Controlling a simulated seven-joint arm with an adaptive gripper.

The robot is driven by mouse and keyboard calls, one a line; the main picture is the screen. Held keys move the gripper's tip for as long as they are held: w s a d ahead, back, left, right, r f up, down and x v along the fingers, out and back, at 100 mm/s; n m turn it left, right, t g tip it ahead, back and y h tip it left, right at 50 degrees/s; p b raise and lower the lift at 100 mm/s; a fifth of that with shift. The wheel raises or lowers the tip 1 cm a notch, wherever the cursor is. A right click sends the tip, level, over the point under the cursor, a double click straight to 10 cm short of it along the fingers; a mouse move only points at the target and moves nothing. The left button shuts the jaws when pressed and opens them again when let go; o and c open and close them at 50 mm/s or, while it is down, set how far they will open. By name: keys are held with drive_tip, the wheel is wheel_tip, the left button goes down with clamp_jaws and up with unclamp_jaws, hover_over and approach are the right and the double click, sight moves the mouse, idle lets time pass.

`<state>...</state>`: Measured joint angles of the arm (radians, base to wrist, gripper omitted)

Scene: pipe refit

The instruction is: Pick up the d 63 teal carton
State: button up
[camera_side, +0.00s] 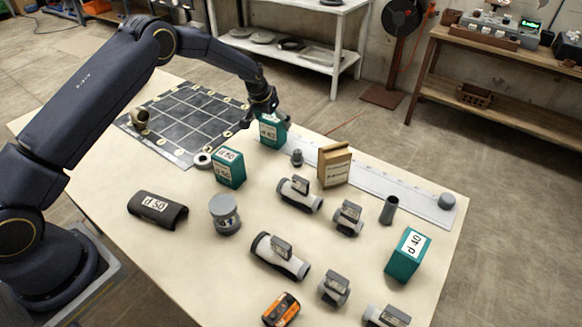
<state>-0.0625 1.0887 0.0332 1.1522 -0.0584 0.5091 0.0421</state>
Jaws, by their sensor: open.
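Three teal cartons stand on the table. The back teal carton (271,135) is directly under my gripper; its white label is too small and partly covered to read surely. A second teal carton (229,168) stands in front and to the left, its label looking like d 50. A third teal carton (408,254) at the right reads d 40. My gripper (266,119) is open and points down at the back carton, its fingers near the carton's top on either side. Whether they touch it, I cannot tell.
A brown carton (334,165) and a small grey fitting (297,158) stand right of the back carton. A grey ring (203,160) lies to its left, by the dark gridded mat (185,115). Several grey pipe fittings fill the table's front right.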

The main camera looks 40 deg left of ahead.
drive_tip(key=c, duration=1.3)
drive_tip(key=shift+c, duration=0.7)
drive_tip(key=shift+r, duration=0.1)
